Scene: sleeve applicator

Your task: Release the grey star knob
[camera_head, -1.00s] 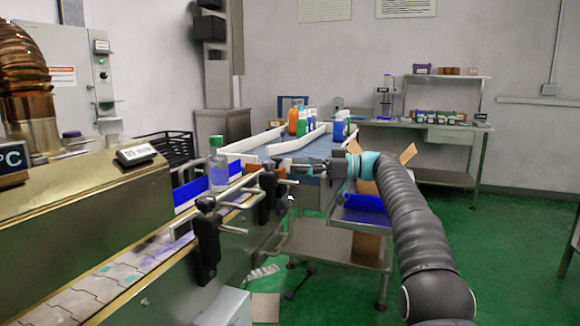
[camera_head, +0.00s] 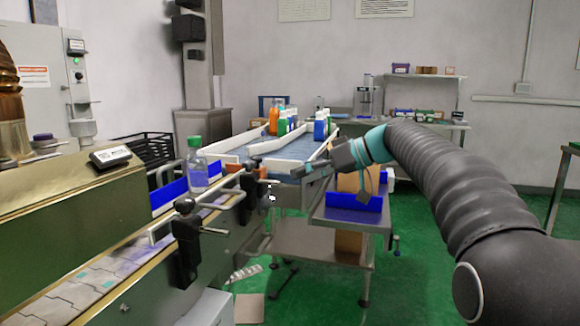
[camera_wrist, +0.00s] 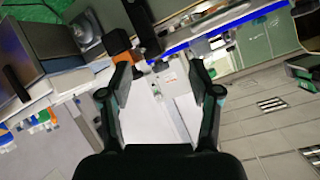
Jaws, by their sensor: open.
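My gripper (camera_head: 300,172) is open, to the right of a black clamp bracket (camera_head: 248,190) on the conveyor's side. In the wrist view my gripper (camera_wrist: 165,82) shows two spread fingers with nothing held between them. A small pale grey knob-like part (camera_head: 270,197) shows at the right side of the black bracket, apart from and below the fingertips. It is too small for me to make out a star shape. In the wrist view the black bracket (camera_wrist: 141,27) and an orange block (camera_wrist: 116,42) lie just beyond the fingertips.
A clear bottle with a green cap (camera_head: 197,168) stands on the conveyor behind the brackets. Another black bracket (camera_head: 186,240) stands nearer. Several coloured bottles (camera_head: 283,120) stand on the far infeed table. A blue tray (camera_head: 354,201) sits on a side table right of my gripper.

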